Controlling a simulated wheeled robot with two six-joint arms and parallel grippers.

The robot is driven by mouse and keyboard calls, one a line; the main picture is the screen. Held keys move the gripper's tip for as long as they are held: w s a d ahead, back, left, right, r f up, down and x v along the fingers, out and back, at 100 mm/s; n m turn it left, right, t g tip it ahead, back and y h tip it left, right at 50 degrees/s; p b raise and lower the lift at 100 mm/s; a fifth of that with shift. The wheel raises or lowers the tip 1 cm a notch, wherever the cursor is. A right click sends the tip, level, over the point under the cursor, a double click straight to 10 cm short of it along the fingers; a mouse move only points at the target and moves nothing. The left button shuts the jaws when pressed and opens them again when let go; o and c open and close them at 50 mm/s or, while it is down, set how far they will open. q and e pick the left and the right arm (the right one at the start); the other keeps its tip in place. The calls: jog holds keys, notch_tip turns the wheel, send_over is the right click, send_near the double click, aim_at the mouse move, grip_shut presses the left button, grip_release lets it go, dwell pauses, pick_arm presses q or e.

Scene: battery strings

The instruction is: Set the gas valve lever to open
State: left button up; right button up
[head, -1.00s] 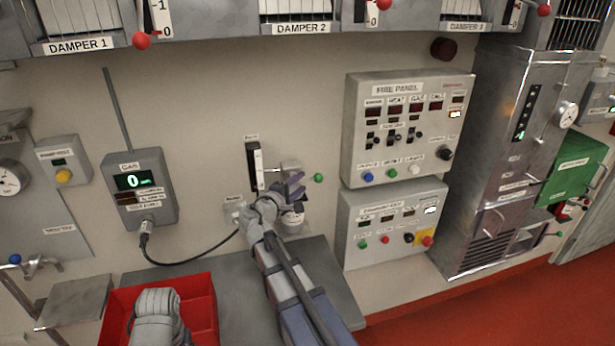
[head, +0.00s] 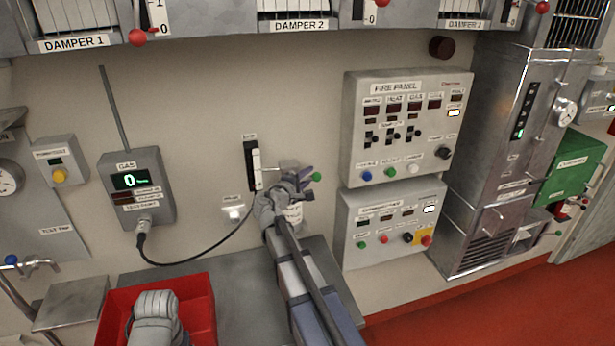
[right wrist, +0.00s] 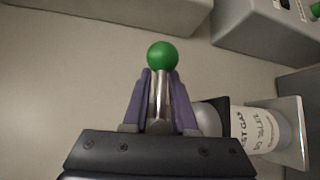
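The gas valve lever is a metal rod with a green ball (head: 316,177) on its end. It sticks out to the right from a fitting on the wall, and in the right wrist view its ball (right wrist: 162,56) stands just past my fingertips. My right gripper (right wrist: 160,84) has its purple fingers on both sides of the rod, closed in close against it. In the head view my right gripper (head: 306,174) is at the lever, its wrist hiding part of the valve. My left gripper's fingers do not show; only a grey part of my left arm shows at the bottom.
A labelled white cylinder (right wrist: 256,130) is beside the lever. The fire panel (head: 396,150) is on the wall to the right. The gas meter (head: 137,188) with its hanging cable is to the left. A red bin (head: 197,300) and a grey shelf (head: 235,295) are below.

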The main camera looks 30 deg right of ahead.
grip_shut()
jog(key=shift+a, duration=0.1)
dwell(0.9)
